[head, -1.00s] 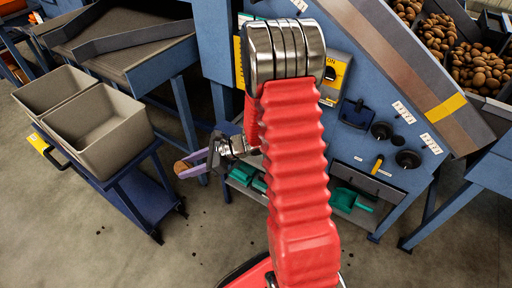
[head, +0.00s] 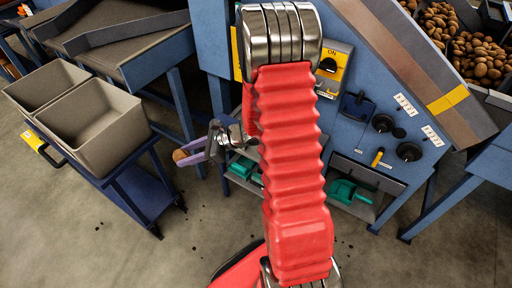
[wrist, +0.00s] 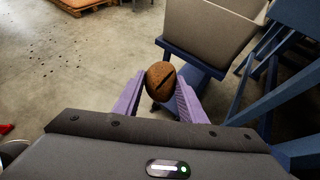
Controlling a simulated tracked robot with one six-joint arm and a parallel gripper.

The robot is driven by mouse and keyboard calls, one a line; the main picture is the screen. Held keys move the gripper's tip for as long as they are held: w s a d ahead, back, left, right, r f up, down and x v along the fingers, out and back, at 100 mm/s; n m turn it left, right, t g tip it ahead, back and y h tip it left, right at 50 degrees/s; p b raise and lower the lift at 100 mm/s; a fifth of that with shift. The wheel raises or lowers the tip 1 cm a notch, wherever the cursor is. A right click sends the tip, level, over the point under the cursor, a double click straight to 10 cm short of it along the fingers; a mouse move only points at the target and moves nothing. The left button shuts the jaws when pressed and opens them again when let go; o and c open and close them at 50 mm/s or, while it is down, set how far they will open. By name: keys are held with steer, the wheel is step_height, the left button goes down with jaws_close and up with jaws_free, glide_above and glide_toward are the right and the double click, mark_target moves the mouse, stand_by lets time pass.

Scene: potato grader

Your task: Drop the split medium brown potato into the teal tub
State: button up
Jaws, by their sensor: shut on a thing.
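A brown potato with a dark split (wrist: 160,76) is held between the purple fingers of my gripper (wrist: 158,90) in the wrist view. The fingers are shut on it from both sides. In the head view my gripper (head: 184,157) is left of my red arm, and the potato's brown end (head: 180,155) shows at its tip. The gripper is in the air, to the right of the cart with the grey tubs and apart from it. No teal tub can be made out; the teal things (head: 243,169) on the machine's low shelf are partly hidden by my arm.
Two grey tubs (head: 97,140) stand on a blue cart (head: 130,190) at the left; one also shows in the wrist view (wrist: 213,32). A blue machine (head: 385,110) with a sloping chute fills the right. A conveyor (head: 130,45) is behind the tubs. Front floor is open.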

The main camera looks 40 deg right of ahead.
steer(key=s+d+m+t+h, duration=0.2)
steer(key=s+d+m+h, duration=0.2)
steer(key=d, duration=0.6)
steer(key=s+d+r+m+t+h, duration=0.1)
steer(key=s+d+m+h, duration=0.3)
steer(key=s+d, duration=0.4)
steer(key=shift+s+d+r+m+t, duration=0.25)
steer(key=shift+d+m+t, duration=0.15)
steer(key=shift+d+t, duration=0.4)
steer(key=shift+d, duration=0.2)
steer(key=w+d+f, duration=0.2)
steer(key=d, duration=0.5)
steer(key=w+d+f, duration=0.2)
steer(key=w+d, duration=0.1)
steer(key=d, duration=0.5)
steer(key=shift+w+f, duration=0.25)
steer(key=shift+f, duration=0.15)
steer(key=o, duration=1.2)
steer(key=shift+a, duration=0.1)
steer(key=shift+c, duration=0.2)
